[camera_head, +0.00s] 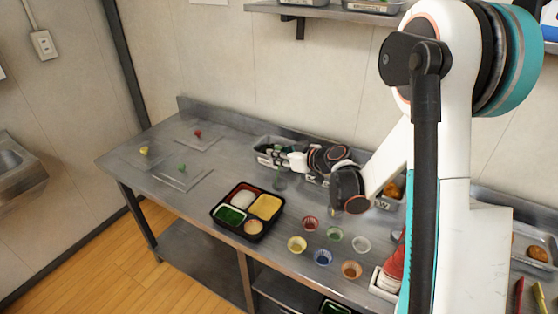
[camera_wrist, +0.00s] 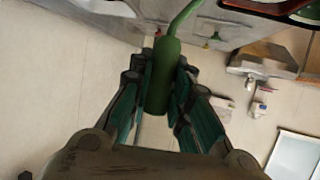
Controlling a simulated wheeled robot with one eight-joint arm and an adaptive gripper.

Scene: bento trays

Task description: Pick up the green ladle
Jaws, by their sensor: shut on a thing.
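The green ladle (camera_wrist: 162,75) stands between my gripper's fingers in the wrist view. Its thick handle is held in the jaws, and its thinner bent neck runs to the top edge of that view; the bowl end is out of that frame. My gripper (camera_wrist: 160,95) is shut on the handle. In the head view my gripper (camera_head: 272,156) reaches left over the back of the steel table (camera_head: 225,150), at a metal container (camera_head: 262,141). The ladle is hard to make out there.
A black bento tray (camera_head: 240,230) with filled compartments sits at the table's front. Several small bowls (camera_head: 323,257) stand to its right. A wall shelf (camera_head: 320,12) is above.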

